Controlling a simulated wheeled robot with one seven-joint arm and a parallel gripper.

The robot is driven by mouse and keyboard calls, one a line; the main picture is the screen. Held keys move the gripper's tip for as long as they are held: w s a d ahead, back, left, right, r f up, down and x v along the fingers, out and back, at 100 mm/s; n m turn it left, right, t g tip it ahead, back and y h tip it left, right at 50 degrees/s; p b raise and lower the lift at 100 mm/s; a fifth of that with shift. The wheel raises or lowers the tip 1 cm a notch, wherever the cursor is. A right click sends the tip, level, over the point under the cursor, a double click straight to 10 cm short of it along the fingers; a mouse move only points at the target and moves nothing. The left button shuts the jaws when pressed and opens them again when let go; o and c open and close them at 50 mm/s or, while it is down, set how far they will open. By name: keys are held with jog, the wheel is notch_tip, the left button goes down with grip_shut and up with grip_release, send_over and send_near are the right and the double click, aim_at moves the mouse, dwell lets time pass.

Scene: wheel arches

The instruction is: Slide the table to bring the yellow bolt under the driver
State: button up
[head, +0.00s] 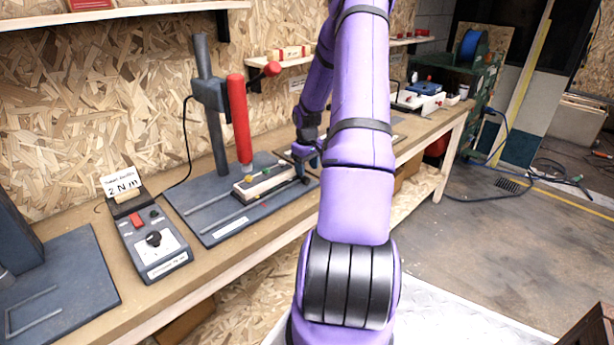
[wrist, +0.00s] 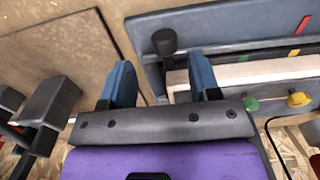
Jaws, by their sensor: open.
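The driver (head: 238,120) is a red upright cylinder on a dark stand at the back of the bench. The sliding table (head: 265,187) is a pale bar on a dark base below it; its pale top shows in the wrist view (wrist: 235,74). The yellow bolt (wrist: 299,99) sits farther from the knob than the green bolt (wrist: 251,104). In the head view, the yellow bolt (head: 249,179) is small, close below the driver's tip; exact alignment is unclear. My gripper (wrist: 161,75) is open and empty, with the table's black end knob (wrist: 164,41) just beyond and between its blue fingertips.
A control box (head: 153,240) with a red switch and dial stands left of the driver's base plate (head: 215,225). Red and yellow marks (wrist: 303,25) lie along the base. A dark fixture (wrist: 50,105) is left of my fingers. My arm hides part of the bench.

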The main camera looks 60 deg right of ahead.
notch_tip(320, 180, up, 6)
dwell(0.4)
jog(key=shift+s, duration=0.1)
dwell(0.4)
